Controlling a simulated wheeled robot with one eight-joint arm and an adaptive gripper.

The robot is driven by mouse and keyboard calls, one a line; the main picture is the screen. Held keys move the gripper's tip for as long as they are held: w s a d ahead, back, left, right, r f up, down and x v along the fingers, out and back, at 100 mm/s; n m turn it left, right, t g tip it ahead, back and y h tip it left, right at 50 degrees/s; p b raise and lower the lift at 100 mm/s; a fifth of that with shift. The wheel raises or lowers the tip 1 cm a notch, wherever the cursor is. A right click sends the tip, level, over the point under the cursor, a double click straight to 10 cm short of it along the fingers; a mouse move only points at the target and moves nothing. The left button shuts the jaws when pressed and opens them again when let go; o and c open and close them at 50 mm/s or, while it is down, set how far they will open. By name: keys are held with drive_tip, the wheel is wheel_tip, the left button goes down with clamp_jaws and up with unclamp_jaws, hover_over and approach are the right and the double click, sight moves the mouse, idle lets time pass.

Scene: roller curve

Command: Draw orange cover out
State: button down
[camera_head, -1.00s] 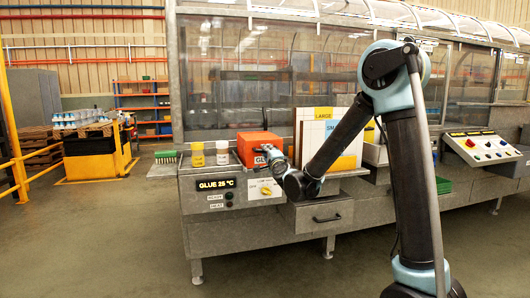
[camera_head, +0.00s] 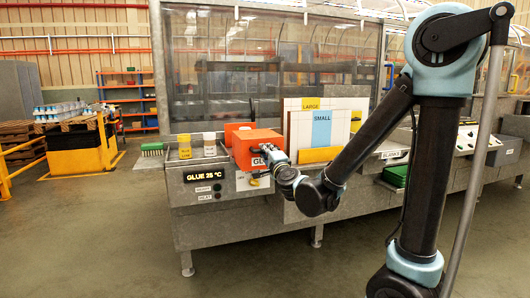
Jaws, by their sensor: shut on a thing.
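A green brush (camera_head: 152,149) lies farther left. Panels marked LARGE and SMALL (camera_head: 321,129) stand close right. The glue display (camera_head: 212,175) is below. Floor in front is clear.

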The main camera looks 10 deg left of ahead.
drive_tip(key=c, duration=1.6)
unclamp_jaws()
drive_tip(key=shift+f, duration=0.1)
drive_tip(key=v, duration=1.1)
drive_tip(key=shift+s+d+f, duration=0.2)
drive_tip(key=shift+s+d, duration=0.05)
drive_tip(key=shift+s, duration=0.05)
drive_tip(key=shift+r, duration=0.1)
